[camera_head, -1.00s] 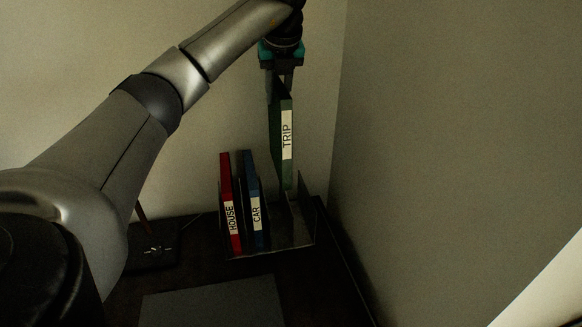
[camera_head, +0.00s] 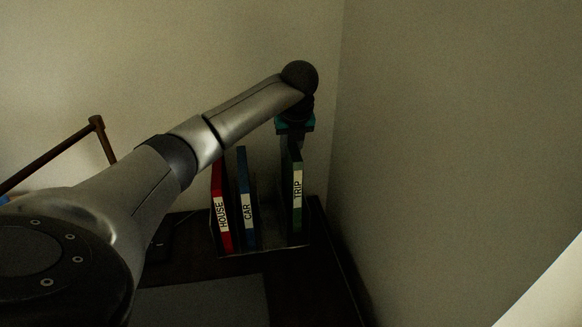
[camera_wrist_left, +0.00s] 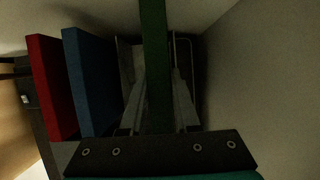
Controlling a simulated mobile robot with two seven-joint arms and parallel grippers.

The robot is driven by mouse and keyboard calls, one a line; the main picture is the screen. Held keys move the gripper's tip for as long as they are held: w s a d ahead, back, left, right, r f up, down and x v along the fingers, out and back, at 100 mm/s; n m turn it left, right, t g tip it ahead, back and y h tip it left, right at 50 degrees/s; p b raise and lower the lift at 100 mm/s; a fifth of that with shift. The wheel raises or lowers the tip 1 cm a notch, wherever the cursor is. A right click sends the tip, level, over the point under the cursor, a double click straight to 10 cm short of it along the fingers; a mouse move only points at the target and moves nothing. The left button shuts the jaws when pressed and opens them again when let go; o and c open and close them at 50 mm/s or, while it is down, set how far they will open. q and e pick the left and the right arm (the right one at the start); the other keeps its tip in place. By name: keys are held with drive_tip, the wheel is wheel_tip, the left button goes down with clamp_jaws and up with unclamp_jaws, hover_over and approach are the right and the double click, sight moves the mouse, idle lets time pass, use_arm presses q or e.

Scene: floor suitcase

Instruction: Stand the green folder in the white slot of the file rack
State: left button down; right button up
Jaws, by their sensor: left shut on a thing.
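The green folder (camera_head: 297,212), labelled TRIP, stands upright at the right end of the file rack (camera_head: 272,240). Its lower part is down between the rack's dividers; I cannot tell whether its bottom touches the rack floor. My left gripper (camera_head: 294,142) is shut on the folder's top edge from above. In the left wrist view the green folder (camera_wrist_left: 156,60) runs between the two fingers (camera_wrist_left: 157,105). The slot colour is too dark to make out. My right gripper is not in view.
A red folder (camera_head: 221,208) labelled HOUSE and a blue folder (camera_head: 246,200) labelled CAR stand in the rack's left part. An empty gap lies between blue and green. A wall (camera_head: 430,160) is close on the right. A grey flat mat (camera_head: 205,300) lies in front; a brown lamp arm (camera_head: 96,124) is at left.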

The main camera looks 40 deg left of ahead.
use_arm(q)
drive_tip(key=shift+f+b, duration=0.3)
drive_tip(key=shift+f, duration=1.95)
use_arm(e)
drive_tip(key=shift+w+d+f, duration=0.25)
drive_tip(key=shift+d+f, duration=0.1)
use_arm(q)
drive_tip(key=shift+f, duration=0.2)
drive_tip(key=c, duration=0.6)
unclamp_jaws()
drive_tip(key=shift+c, duration=0.2)
drive_tip(key=shift+r, duration=0.1)
drive_tip(key=p+v, duration=0.1)
drive_tip(key=v, duration=1.1)
drive_tip(key=shift+d+r+p, duration=0.1)
drive_tip(key=shift+p, duration=0.3)
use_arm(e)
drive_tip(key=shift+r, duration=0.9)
